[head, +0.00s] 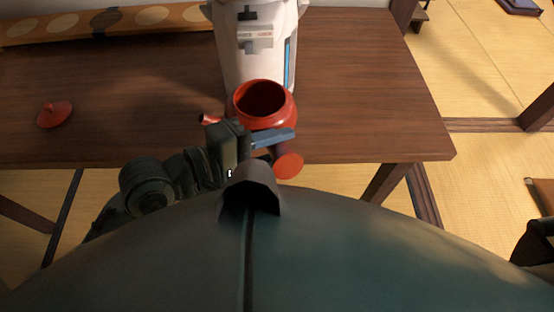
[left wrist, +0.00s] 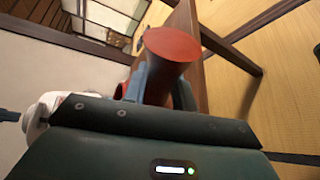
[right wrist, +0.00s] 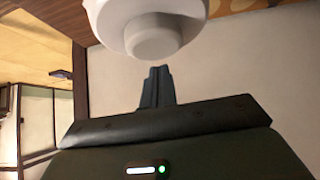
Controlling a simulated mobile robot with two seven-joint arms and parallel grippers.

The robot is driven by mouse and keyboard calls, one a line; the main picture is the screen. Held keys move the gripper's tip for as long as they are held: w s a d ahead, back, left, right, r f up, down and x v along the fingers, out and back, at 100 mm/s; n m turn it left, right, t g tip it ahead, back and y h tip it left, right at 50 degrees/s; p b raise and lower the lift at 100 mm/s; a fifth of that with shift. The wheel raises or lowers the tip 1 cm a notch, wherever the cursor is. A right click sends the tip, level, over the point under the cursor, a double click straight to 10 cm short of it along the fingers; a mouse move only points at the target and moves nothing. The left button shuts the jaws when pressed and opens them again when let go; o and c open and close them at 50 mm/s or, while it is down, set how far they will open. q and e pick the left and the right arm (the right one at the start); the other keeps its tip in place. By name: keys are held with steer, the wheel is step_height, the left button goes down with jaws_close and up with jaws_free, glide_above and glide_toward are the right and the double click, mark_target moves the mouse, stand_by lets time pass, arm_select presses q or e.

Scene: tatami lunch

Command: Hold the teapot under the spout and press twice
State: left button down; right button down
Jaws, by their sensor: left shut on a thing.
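The red teapot (head: 262,122), without its lid, is upright close in front of the white dispenser (head: 262,72); its dark inside shows. The dispenser's top is cut off in the head view. My left gripper (head: 272,140) is shut on the teapot's red handle (head: 288,164), whose round end faces me; this handle (left wrist: 172,48) also shows in the left wrist view. In the right wrist view, my right gripper (right wrist: 156,84) has its fingers together, just below a white round knob (right wrist: 153,38). I cannot tell whether they touch. The right gripper is outside the head view.
The red lid (head: 55,114) lies on the left of the brown table (head: 360,90). A patterned runner (head: 150,18) lies along the back left. The table's right side is clear. Tatami floor (head: 480,170) shows beyond the table's edge.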

mark_target(291, 116)
arm_select(q)
steer(key=shift+w+r, duration=0.1)
steer(key=shift+w, duration=2.85)
steer(key=shift+s, duration=0.5)
arm_select(e)
steer(key=shift+f, duration=1.9)
steer(key=shift+s, duration=0.1)
steer(key=shift+r, duration=1.8)
steer(key=shift+f, duration=0.15)
